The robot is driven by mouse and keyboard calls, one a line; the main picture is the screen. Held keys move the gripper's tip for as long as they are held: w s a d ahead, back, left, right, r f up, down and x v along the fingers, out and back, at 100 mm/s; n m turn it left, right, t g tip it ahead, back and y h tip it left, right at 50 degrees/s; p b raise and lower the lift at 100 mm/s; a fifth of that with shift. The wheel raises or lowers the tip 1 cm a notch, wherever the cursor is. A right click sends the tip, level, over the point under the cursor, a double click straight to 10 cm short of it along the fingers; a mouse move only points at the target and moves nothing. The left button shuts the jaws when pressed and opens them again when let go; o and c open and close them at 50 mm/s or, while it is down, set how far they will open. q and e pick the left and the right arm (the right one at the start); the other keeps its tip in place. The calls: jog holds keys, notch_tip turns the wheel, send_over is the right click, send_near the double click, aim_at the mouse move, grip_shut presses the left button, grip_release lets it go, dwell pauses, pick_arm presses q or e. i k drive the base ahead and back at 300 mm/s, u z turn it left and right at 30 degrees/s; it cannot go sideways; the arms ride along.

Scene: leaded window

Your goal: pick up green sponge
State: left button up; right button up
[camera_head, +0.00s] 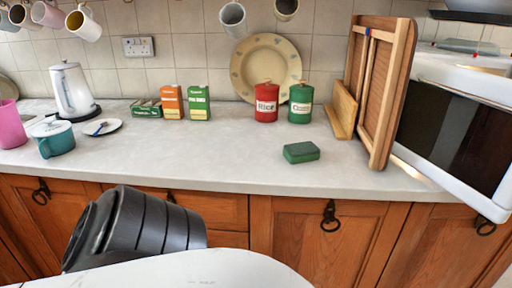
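The green sponge (301,152) is a small dark green block lying flat on the light grey counter. It sits right of the middle of the head view, in front of the red and green canisters. Nothing touches it. Neither gripper shows in this view, so I cannot see their state. A black ribbed part and a white rounded surface at the bottom look like parts of my own body.
Behind the sponge stand a red canister (266,102) and a green canister (300,103). Wooden boards (377,88) and a white microwave (456,125) stand to the right. Cartons (171,102), a kettle (72,90) and a teal pot (53,139) are left. The counter around the sponge is clear.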

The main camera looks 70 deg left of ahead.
aim_at(303, 151)
jog(key=k, duration=0.15)
jog(key=u, duration=1.45)
